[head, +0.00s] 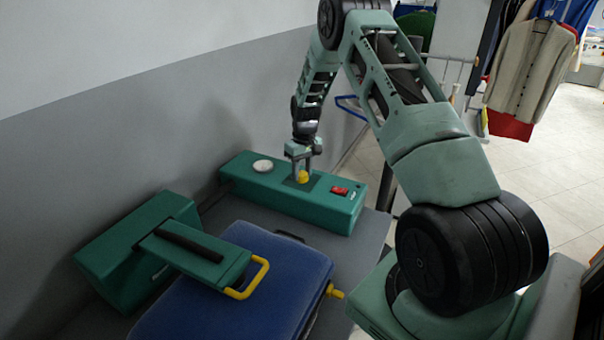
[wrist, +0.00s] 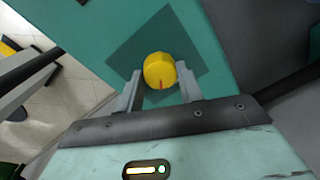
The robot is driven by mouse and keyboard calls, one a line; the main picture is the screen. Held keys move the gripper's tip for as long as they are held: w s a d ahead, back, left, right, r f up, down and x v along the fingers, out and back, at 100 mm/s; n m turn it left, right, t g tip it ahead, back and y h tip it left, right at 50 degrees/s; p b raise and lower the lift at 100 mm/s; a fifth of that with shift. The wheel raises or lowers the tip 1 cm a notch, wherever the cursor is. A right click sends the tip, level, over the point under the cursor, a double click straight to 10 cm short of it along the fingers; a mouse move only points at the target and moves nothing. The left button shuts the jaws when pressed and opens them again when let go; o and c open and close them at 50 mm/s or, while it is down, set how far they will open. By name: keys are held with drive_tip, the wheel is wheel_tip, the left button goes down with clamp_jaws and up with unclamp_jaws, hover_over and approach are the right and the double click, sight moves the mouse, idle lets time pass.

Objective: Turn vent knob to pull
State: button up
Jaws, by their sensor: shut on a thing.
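The yellow vent knob (head: 303,177) sits on top of a long green control box (head: 258,195), on a darker square patch. In the wrist view the knob (wrist: 160,70) is round, with a red mark on the side nearest my gripper. My gripper (wrist: 160,88) has one finger on each side of the knob and is shut on it. In the head view my gripper (head: 303,170) reaches down to the box from above. Any lettering around the knob is too small to read.
A white round dial (head: 262,166) and a red switch (head: 339,190) flank the knob. In front are a blue padded board (head: 240,290), a green press head with a yellow handle (head: 250,278), and a yellow side knob (head: 335,291). A grey wall stands behind; clothes (head: 530,65) hang at right.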

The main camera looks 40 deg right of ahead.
sight(305, 174)
drive_tip(key=m+b, duration=0.1)
drive_tip(key=m, duration=0.4)
drive_tip(key=shift+m, duration=0.3)
drive_tip(key=m, duration=0.5)
drive_tip(key=shift+t+b, duration=0.3)
drive_tip(key=shift+b, duration=0.05)
drive_tip(key=o, duration=1)
drive_tip(key=r+b, duration=0.1)
drive_tip(key=r, duration=1)
drive_tip(key=s+r+b, duration=0.1)
drive_tip(key=r, duration=0.5)
drive_tip(key=shift+d+r+b, duration=0.2)
drive_tip(key=shift+r+b, duration=0.05)
drive_tip(key=shift+b, duration=0.05)
